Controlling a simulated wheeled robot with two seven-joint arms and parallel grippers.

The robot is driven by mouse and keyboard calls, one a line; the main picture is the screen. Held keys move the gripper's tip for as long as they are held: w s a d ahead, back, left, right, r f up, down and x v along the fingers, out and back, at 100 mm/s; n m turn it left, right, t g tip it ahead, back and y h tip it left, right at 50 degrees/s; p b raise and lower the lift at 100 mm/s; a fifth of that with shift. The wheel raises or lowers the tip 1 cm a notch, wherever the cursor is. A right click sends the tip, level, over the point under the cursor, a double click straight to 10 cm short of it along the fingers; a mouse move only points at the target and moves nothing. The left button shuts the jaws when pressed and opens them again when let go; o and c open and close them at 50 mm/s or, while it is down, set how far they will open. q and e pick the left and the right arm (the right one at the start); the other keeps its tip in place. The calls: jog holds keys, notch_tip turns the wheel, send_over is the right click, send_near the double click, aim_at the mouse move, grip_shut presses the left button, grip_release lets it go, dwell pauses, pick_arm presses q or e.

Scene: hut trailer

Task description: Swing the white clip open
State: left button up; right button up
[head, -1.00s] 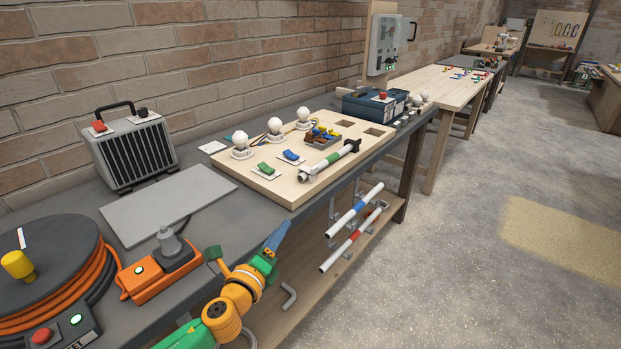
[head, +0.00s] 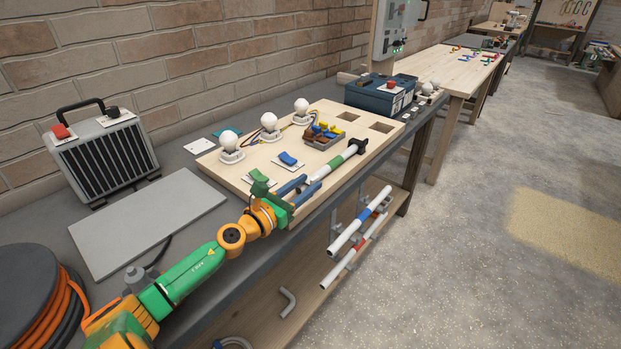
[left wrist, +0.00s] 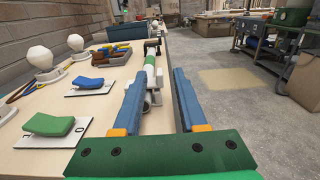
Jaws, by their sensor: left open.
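A white tube with a green band (head: 335,165) and a dark far end lies along the front edge of the wooden board (head: 232,184). In the left wrist view, a white clip-like fitting (left wrist: 154,98) shows at the tube's near part. It is partly hidden by a finger, and I cannot tell whether it is open or shut. My left gripper (head: 309,186) is open, its two blue fingers pointing along the tube at its near end. The left wrist view shows the fingers (left wrist: 157,80) apart, with the fitting close to the left one. My right gripper is not in view.
Green (head: 258,188) and blue (head: 288,160) rocker switches, several white bulbs (head: 269,124) and a tray of coloured pieces (head: 322,138) are on the board. Tubes with blue (head: 361,216) and red bands hang below the bench edge. The floor to the right is clear.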

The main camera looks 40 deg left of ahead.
pick_arm(q)
jog(key=shift+w+a+f, duration=0.1)
jog(key=shift+w, duration=0.95)
jog(key=shift+d, duration=0.2)
grip_shut()
